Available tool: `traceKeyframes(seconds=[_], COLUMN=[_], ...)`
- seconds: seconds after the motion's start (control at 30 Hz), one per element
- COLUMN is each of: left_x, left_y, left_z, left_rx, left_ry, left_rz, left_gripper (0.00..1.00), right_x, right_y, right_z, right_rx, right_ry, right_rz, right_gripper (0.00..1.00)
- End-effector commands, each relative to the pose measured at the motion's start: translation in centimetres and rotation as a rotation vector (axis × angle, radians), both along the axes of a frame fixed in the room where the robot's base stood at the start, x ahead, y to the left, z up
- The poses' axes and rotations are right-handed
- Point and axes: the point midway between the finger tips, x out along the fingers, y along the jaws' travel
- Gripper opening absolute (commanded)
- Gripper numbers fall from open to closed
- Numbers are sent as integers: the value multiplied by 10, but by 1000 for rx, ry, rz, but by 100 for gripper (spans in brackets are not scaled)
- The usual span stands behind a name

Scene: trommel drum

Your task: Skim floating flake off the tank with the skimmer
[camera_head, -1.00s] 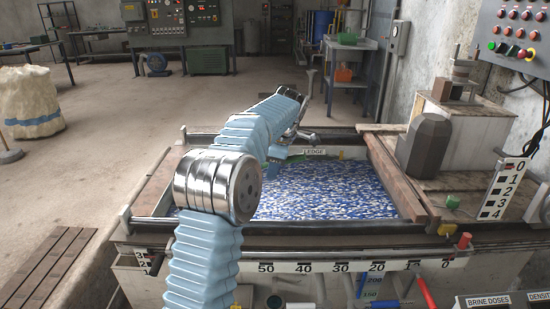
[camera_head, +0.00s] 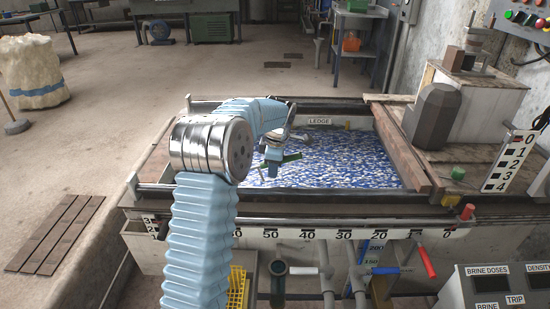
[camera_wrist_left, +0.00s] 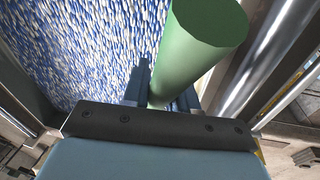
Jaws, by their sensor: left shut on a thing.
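The tank (camera_head: 401,192) is full of blue and white flake (camera_head: 345,160), which covers the surface that shows. My left gripper (camera_head: 275,158) is over the left part of the tank, low above the flake. It is shut on the green handle of the skimmer (camera_head: 291,157). In the left wrist view the skimmer's thick green handle (camera_wrist_left: 200,40) stands between the dark fingers (camera_wrist_left: 165,95), with flake (camera_wrist_left: 80,50) behind. The skimmer's working end cannot be made out in either view. My right gripper is not in view.
The tank's far edge bears a LEDGE label (camera_head: 320,121). A grey block (camera_head: 432,117) and a small green block (camera_head: 458,173) are on the right side. A number scale (camera_head: 345,233) runs along the front, above a red-handled lever (camera_head: 426,260).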

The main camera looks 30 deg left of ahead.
Motion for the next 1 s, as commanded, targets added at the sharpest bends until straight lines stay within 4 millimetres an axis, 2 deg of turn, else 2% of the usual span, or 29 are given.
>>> traceKeyframes(seconds=[0.57,0.87,1.0], left_x=[-3,-14,-9], left_y=[7,38,26], left_z=[-67,-77,-64], left_rx=[0,57,152], left_ry=[2,19,51], left_rz=[1,3,-7], left_gripper=[0,0,0], right_x=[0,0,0], right_y=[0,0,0], right_z=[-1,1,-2], right_rx=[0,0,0], right_ry=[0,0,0], right_rz=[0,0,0], right_gripper=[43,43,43])
